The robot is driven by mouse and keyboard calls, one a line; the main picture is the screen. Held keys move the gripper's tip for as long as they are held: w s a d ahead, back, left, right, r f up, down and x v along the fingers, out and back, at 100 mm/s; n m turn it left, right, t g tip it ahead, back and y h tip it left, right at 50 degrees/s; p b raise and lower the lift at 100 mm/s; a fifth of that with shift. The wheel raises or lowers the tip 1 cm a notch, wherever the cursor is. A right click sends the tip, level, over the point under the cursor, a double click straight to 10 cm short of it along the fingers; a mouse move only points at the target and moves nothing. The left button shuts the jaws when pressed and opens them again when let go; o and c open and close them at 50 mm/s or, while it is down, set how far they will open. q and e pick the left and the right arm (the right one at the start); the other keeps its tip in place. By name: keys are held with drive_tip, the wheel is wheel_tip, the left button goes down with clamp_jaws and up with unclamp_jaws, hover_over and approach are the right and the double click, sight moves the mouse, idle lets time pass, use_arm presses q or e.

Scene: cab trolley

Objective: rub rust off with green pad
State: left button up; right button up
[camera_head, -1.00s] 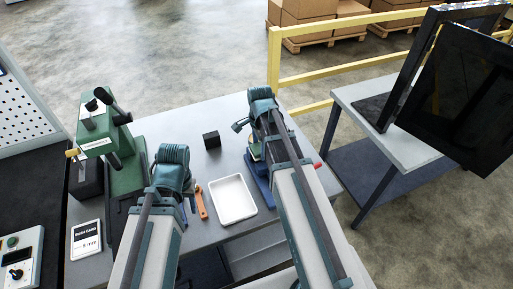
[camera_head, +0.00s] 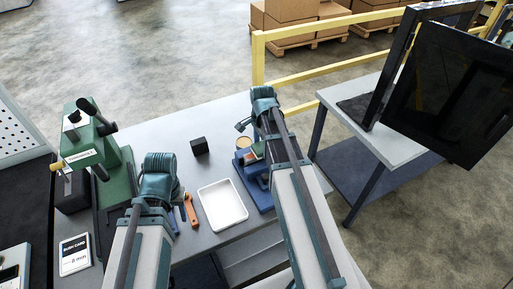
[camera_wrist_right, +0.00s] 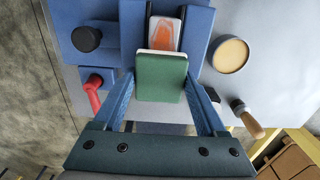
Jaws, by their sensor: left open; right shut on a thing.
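The green pad (camera_wrist_right: 162,78) has a pale edge and sits between the fingers of my right gripper (camera_wrist_right: 165,108), which is shut on it. Just past the pad in the right wrist view is a pale plate with an orange rust patch (camera_wrist_right: 165,34). The plate sits in a blue fixture (camera_wrist_right: 198,32); the fixture also shows in the head view (camera_head: 262,199). The pad covers the plate's near end in the wrist view; I cannot tell whether they touch. My left gripper (camera_head: 160,182) is open above the left part of the table, its fingers mostly hidden.
A round tan tin (camera_wrist_right: 231,54) and a wooden-handled brush (camera_wrist_right: 247,117) lie beside the fixture. A red handle (camera_wrist_right: 92,97) and black knob (camera_wrist_right: 86,38) are on the other side. A white tray (camera_head: 222,206), orange tool (camera_head: 191,209), black cube (camera_head: 199,145) and green press (camera_head: 117,175) share the table.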

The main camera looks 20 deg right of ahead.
sight(252, 155)
drive_tip(key=shift+d, duration=0.1)
drive_tip(key=shift+s+a+f, duration=0.1)
drive_tip(key=shift+s+a, duration=0.05)
drive_tip(key=shift+a, duration=1.6)
drive_tip(key=shift+a, duration=0.1)
drive_tip(key=shift+a, duration=1.65)
drive_tip(key=shift+r, duration=0.2)
wheel_tip(252, 155, up, 6)
drive_tip(key=p, duration=0.6)
drive_tip(key=shift+f, duration=0.1)
